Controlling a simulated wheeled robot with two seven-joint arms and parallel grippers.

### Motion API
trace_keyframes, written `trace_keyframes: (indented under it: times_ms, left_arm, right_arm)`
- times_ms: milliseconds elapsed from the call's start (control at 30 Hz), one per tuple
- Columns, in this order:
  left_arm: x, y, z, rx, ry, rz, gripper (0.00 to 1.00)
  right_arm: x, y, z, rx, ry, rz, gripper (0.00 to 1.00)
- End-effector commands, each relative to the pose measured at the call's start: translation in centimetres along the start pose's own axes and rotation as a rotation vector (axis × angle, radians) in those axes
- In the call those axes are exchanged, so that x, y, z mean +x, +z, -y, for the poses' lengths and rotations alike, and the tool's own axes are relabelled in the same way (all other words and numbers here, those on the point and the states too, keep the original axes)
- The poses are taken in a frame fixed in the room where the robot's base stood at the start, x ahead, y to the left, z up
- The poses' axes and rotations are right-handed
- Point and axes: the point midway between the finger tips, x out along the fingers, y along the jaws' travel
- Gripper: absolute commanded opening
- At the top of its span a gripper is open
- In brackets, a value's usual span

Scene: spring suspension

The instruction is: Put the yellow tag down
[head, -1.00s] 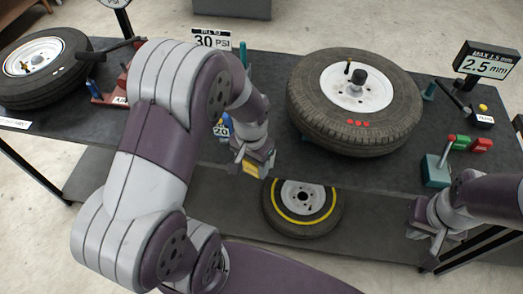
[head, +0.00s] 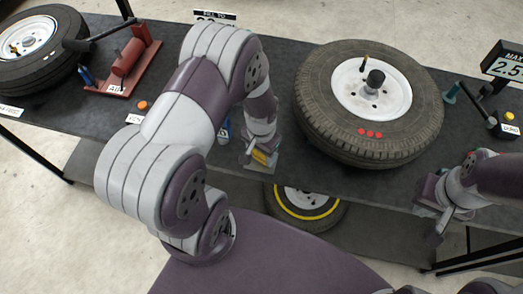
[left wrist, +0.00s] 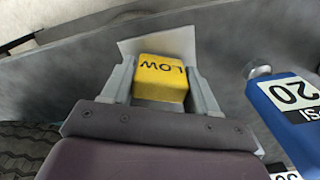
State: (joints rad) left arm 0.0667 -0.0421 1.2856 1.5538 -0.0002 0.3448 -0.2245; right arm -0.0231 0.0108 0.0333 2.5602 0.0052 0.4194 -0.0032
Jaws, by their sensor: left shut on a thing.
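The yellow tag (head: 263,157), a small block marked LOW, is between the fingers of my left gripper (head: 258,155). The left wrist view shows the tag (left wrist: 160,78) gripped on both sides by the grey fingers (left wrist: 162,88). A pale flat square (left wrist: 160,40) shows under and beyond the tag; I cannot tell whether the tag touches it. The gripper is low over the front edge of the dark table, left of the large tire (head: 370,140). My right gripper (head: 440,222) hangs at the table's front right; its finger opening is unclear.
A blue item marked 20 PSI (left wrist: 285,95) stands close to the right of the left gripper in the wrist view. A red pump (head: 128,65) and another tire (head: 38,75) are at the left. A yellow-ringed tire (head: 305,212) sits below the table (head: 385,185).

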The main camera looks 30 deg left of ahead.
Motion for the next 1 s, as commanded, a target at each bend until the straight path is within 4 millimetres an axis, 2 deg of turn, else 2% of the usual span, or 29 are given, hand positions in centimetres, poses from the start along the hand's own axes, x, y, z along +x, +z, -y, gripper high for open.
trace_keyframes:
  times_ms: [367,400,433,467,767,867,1000]
  left_arm:
    - [0.8,0.0,0.0,0.0,0.0,-0.001,0.3]
    - [0.7,0.0,0.0,0.0,0.0,-0.001,0.72]
    - [0.6,0.0,0.0,0.0,0.0,-0.001,0.82]
    - [0.6,0.0,0.0,0.0,0.0,-0.001,0.85]
    - [0.1,-0.1,0.0,0.0,-0.001,-0.002,0.85]
    - [-1.2,-0.2,0.0,0.0,-0.001,-0.005,0.85]
    - [-4.9,-0.2,0.1,0.0,-0.002,-0.009,0.85]
  right_arm:
    - [0.3,0.0,0.0,0.0,0.0,0.0,0.0]
    - [0.2,0.0,0.0,0.0,0.0,0.0,0.0]
    - [0.2,0.0,0.0,0.0,0.0,0.0,0.0]
    - [0.2,0.0,0.0,0.0,0.0,0.0,0.0]
    - [-0.1,0.0,0.0,0.0,0.0,0.0,0.0]
    - [0.0,0.0,0.0,0.0,0.0,0.0,0.0]
    - [0.2,0.0,0.0,0.0,0.0,0.0,0.0]
